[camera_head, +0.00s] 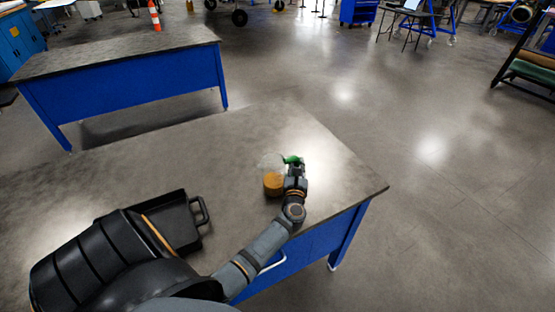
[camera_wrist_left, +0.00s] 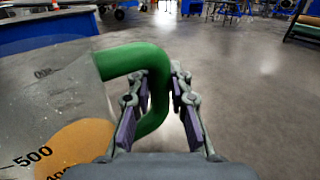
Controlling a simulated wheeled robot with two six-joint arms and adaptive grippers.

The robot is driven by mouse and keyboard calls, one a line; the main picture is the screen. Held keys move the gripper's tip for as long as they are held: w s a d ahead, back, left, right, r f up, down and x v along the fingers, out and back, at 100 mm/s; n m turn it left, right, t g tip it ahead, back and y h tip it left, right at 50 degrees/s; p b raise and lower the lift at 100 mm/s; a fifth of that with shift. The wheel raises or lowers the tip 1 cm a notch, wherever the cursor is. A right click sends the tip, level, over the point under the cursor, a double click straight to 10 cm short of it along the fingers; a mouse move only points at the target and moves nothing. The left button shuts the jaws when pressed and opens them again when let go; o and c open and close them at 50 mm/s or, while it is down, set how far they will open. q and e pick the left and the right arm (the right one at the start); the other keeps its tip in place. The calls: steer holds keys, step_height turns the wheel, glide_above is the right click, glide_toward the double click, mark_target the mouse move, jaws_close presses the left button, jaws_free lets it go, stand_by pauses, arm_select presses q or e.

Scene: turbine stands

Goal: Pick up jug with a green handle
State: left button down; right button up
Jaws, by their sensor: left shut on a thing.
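The jug (camera_head: 273,183) is clear, with an orange-brown content in its lower part and a green handle (camera_head: 292,159). It stands near the right end of the grey table. In the left wrist view the jug (camera_wrist_left: 50,100) fills the left side and shows printed volume marks, one reading 500. Its green handle (camera_wrist_left: 134,57) curves in between the fingers. My left gripper (camera_head: 295,166) is shut on the handle, to the right of the jug body; its fingers also show in the left wrist view (camera_wrist_left: 160,100). My right gripper is not in view.
A black tray with a side handle (camera_head: 180,215) lies on the table (camera_head: 130,165) at left, partly hidden by my body. The table's right edge is close to the jug. Open floor lies right.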

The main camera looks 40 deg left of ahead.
arm_select(q)
steer(key=shift+r, duration=0.3)
step_height(320, 180, up, 9)
steer(key=shift+r+p, duration=0.1)
steer(key=shift+p, duration=1.15)
steer(key=shift+r, duration=0.1)
steer(key=c, duration=1.9)
jaws_free()
jaws_close()
